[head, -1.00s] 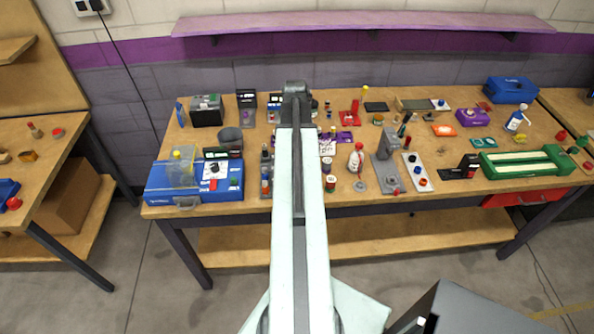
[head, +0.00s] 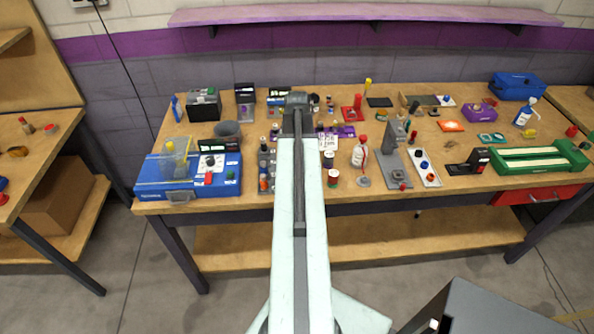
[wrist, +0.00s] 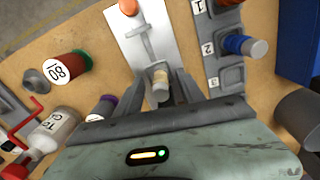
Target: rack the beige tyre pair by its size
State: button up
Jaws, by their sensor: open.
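The beige tyre pair (wrist: 160,84) looks like a small beige roller with a grey part under it. It lies at the near end of a white plate (wrist: 146,38) in the wrist view, between the two fingers of my gripper (wrist: 161,92). The fingers are open around it; I cannot tell whether either touches it. The grey slot track (wrist: 209,47), with numbered slots 1, 2 and 3, stands to the right. A blue roller (wrist: 240,45) sits at its slot 2. In the head view my arm hides the tyre pair, and the track (head: 264,178) shows left of the arm.
A grey cup (wrist: 300,115) and a blue toolbox (wrist: 298,40) lie right. An orange knob (wrist: 128,7) sits at the plate's far end. The bench is crowded.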

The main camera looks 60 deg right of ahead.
jog(key=shift+r, duration=0.1)
grip_shut()
